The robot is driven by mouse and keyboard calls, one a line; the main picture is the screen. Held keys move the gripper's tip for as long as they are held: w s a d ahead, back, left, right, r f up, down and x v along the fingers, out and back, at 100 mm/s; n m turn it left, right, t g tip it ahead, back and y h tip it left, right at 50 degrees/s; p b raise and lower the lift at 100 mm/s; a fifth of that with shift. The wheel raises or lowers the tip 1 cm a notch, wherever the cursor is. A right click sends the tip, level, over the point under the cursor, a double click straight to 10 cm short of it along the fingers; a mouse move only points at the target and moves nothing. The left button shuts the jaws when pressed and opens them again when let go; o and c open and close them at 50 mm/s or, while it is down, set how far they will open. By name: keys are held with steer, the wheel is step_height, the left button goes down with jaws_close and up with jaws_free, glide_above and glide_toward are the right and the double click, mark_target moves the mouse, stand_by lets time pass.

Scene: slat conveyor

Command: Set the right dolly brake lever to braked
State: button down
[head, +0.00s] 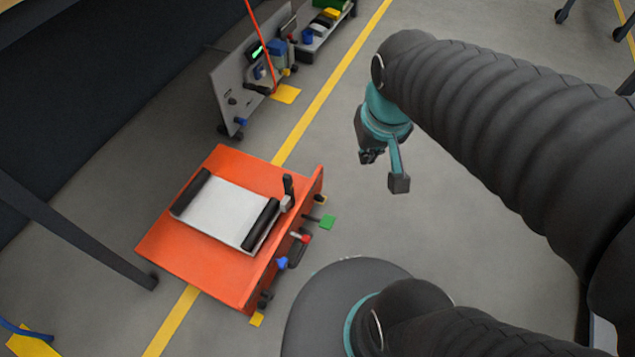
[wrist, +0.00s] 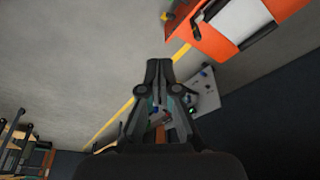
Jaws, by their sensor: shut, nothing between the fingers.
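An orange cart (head: 237,164) with a white slat bed between two black rollers stands at the middle left in the head view. Its right side carries a black upright lever (head: 288,186), a red-tipped part (head: 304,238), a blue-tipped part (head: 282,263) and a green tab (head: 327,222). I cannot tell for certain which is the right dolly brake lever, nor its setting. The cart also shows at the top right in the wrist view (wrist: 219,39). My gripper (head: 368,157) hangs above the floor, up and right of the cart, apart from it. In the wrist view its fingers (wrist: 158,64) are together and empty.
A grey upright panel (head: 228,88) with small controls stands behind the cart. Beyond it is a low trolley (head: 318,45) with coloured boxes. A yellow floor line (head: 325,93) runs past and under the cart. Floor right of the cart is clear below my gripper.

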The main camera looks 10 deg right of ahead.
steer(key=w+a+f+n+g, duration=0.2)
steer(key=w+a+f+g, duration=0.15)
steer(key=w+f, duration=0.8)
steer(key=n+g, duration=0.4)
steer(key=n, duration=0.1)
glide_above(319, 195)
step_height(319, 195, down, 17)
steer(key=w+f+n+t, duration=0.1)
steer(key=w+n, duration=0.3)
steer(key=w, duration=0.1)
steer(key=shift+h, duration=0.3)
steer(key=x, duration=1.3)
steer(key=shift+s+a+f, duration=0.1)
steer(key=shift+a+f, duration=0.2)
